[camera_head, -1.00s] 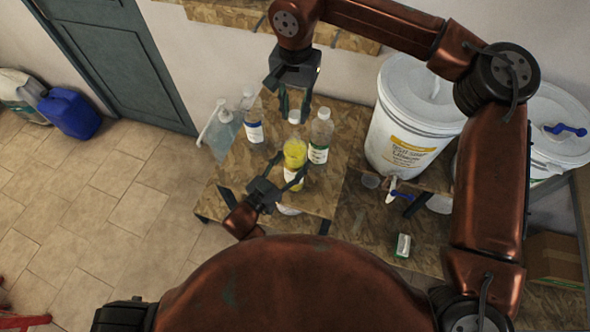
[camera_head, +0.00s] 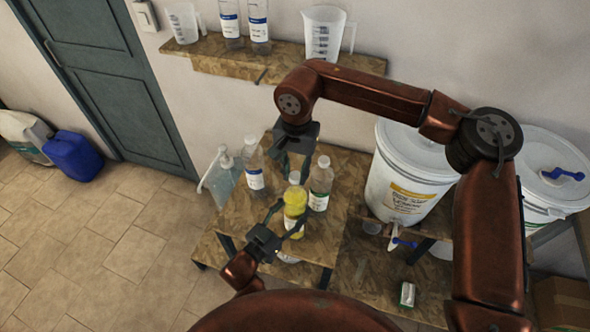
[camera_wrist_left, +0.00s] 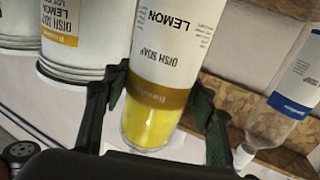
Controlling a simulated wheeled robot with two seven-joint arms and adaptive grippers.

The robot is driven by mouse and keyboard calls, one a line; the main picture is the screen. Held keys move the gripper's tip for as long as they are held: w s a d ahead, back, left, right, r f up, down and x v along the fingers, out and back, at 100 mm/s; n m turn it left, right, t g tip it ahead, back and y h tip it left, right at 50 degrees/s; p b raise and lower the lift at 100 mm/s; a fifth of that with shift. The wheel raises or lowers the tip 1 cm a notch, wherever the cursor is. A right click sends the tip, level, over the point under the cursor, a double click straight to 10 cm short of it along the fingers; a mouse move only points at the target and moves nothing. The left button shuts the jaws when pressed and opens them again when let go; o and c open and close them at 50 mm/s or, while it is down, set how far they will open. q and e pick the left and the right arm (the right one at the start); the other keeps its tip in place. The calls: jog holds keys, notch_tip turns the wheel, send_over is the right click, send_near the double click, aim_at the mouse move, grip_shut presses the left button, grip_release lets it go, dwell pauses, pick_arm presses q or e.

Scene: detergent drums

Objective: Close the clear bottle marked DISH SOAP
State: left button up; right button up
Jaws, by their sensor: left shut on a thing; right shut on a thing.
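The clear bottle marked DISH SOAP (camera_head: 295,217) holds yellow liquid and stands upright on the wooden stand (camera_head: 240,215). In the left wrist view the bottle (camera_wrist_left: 165,75) shows its DISH SOAP LEMON label. My left gripper (camera_head: 285,222) is shut on the bottle's body from the front, with one finger on each side. A white cap (camera_head: 294,177) is at the bottle's top. My right gripper (camera_head: 293,170) comes down from above and is shut on the cap. Whether the cap is fully seated cannot be told.
A blue-label bottle (camera_head: 254,170) and a green-label bottle (camera_head: 320,186) stand close on either side. A pump bottle (camera_head: 224,180) is at the left. White drums (camera_head: 408,175) stand right. A wall shelf (camera_head: 225,65) holds jugs and bottles. A small box (camera_head: 407,294) lies lower right.

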dwell(0.4)
jog(key=shift+f, duration=0.85)
jog(key=shift+f, duration=0.55)
